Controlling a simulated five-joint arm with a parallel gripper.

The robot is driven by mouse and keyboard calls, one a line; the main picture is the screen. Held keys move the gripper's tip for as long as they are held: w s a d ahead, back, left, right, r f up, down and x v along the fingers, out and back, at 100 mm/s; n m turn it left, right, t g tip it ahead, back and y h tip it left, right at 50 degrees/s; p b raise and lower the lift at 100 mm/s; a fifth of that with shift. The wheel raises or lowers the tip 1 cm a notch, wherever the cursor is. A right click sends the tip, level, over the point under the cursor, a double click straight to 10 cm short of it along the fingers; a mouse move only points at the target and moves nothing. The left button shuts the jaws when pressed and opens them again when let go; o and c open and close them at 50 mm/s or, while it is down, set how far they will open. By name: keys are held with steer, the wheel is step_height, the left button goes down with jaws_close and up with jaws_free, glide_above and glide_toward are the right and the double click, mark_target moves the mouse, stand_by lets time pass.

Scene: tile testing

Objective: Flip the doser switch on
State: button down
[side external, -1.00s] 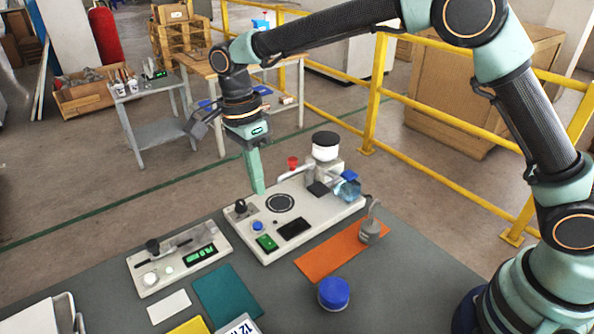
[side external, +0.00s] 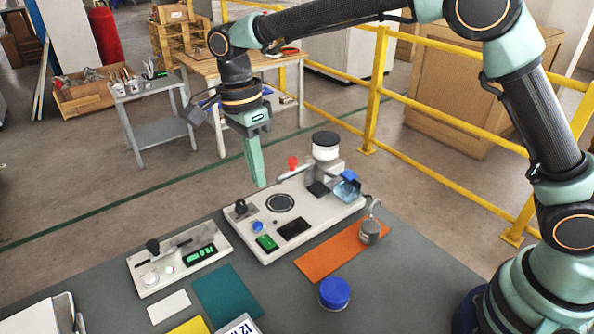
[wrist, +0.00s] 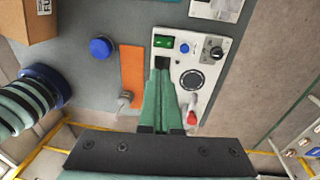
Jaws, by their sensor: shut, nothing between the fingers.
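The long white device (side external: 318,229), apparently the doser, lies on the grey table. It carries a green switch (side external: 266,243), a blue button (side external: 257,226), a black knob (side external: 240,207) and a black-ringed round plate (side external: 280,203). The switch also shows in the wrist view (wrist: 163,41), but I cannot tell its on or off position. My gripper (side external: 261,184) is shut and empty, pointing down above the device's far edge, apart from the switch. In the wrist view my fingertips (wrist: 161,72) overlap the device's dark panel and hide part of it.
A black-lidded jar (side external: 325,147) and a red knob (side external: 293,162) stand at the device's back. A metal hooked weight (side external: 370,231) stands on an orange strip (side external: 330,258). A second white device (side external: 165,280) lies left, and a blue-lidded pot (side external: 334,292) stands in front.

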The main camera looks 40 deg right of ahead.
mark_target(271, 243)
steer(key=f, duration=0.4)
steer(key=s+f, duration=0.1)
steer(key=f, duration=0.4)
steer(key=s+f, duration=0.1)
steer(key=f, duration=0.4)
